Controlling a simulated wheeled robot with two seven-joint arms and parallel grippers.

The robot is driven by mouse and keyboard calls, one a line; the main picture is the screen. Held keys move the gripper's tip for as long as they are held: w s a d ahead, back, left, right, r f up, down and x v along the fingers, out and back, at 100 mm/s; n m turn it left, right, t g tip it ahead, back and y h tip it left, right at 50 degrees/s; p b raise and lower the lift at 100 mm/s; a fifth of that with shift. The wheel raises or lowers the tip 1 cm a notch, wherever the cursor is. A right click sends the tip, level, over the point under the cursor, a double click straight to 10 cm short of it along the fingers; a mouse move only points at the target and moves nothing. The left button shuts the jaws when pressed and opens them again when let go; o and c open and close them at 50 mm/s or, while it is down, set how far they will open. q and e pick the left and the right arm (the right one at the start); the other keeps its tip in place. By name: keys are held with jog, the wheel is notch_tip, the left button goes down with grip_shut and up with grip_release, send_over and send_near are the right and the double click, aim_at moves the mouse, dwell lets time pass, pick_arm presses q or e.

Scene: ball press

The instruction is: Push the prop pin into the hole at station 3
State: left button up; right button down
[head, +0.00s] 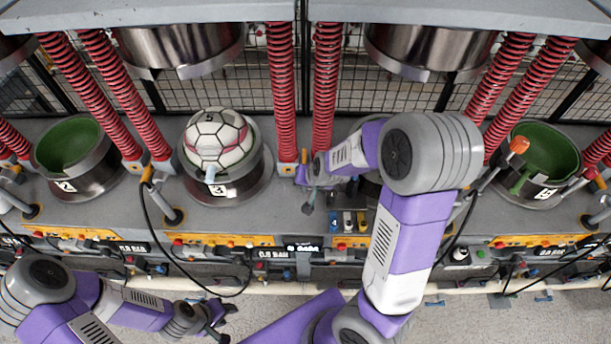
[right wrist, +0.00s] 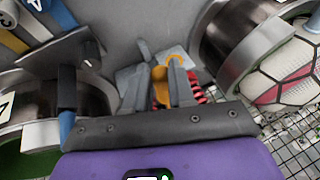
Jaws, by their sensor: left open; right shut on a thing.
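Station 3 (head: 222,172) is the metal pot labelled 3, with a white, black and maroon ball (head: 215,138) seated in it. My right gripper (head: 304,172) is right of that pot, by the foot of the red springs. In the right wrist view the right gripper (right wrist: 163,88) is shut on an orange-yellow piece, seemingly the prop pin (right wrist: 160,88); its orange end also shows in the head view (head: 304,156). The pin's lower end and the hole are hidden. My left gripper (head: 216,320) is open and empty, low in front of the bench.
Red springs (head: 282,90) rise beside each station. Steel press heads (head: 180,48) hang above. Green-lined pots stand at station 2 (head: 68,145) and station 5 (head: 545,150). Cables (head: 150,225) hang in front. My right arm hides most of the station between 3 and 5.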

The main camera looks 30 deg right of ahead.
jog(key=shift+s+a+r+p, duration=0.1)
jog(key=shift+s+a+p, duration=0.25)
jog(key=shift+s, duration=0.2)
jog(key=shift+s+a+p, duration=0.2)
jog(key=shift+s+a, duration=0.1)
jog(key=shift+s, duration=0.25)
